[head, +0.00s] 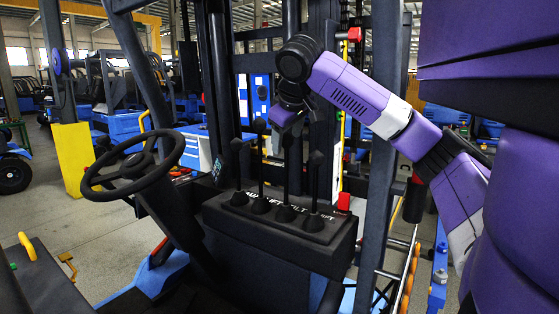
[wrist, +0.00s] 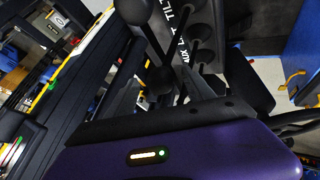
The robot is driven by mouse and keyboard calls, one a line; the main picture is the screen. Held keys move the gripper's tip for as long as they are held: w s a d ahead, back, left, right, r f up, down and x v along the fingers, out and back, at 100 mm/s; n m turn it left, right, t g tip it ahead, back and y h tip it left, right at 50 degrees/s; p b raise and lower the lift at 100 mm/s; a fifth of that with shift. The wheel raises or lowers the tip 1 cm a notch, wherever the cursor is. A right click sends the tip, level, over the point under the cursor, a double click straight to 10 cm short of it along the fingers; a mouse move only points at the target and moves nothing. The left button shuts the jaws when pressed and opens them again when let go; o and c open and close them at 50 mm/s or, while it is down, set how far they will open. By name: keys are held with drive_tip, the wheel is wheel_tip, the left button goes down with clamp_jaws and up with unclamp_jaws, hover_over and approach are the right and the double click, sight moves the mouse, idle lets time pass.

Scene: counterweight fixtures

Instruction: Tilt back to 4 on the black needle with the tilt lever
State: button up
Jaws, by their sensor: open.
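A row of black levers with round knobs stands on the dark console (head: 270,240), with white labels beside the boots. The TILT label shows in the wrist view, near the top. The tilt lever (head: 287,180) appears to be the third from the left in the head view, and its top is hidden close to my gripper (head: 287,125). My gripper is open and points down over this lever row. In the wrist view a dark knob (wrist: 160,80) lies near the fingers; contact cannot be told. I cannot make out a black needle or its reading.
A black steering wheel (head: 133,165) is left of the console. Dark mast posts stand behind and right of the levers. Neighbouring levers (head: 260,160) and (head: 316,180) stand close on both sides of the tilt lever. A small display (head: 217,169) is at the console's left.

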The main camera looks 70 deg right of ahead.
drive_tip(key=p+v, duration=0.4)
drive_tip(key=v, duration=0.6)
drive_tip(key=shift+f, duration=0.1)
idle(0.6)
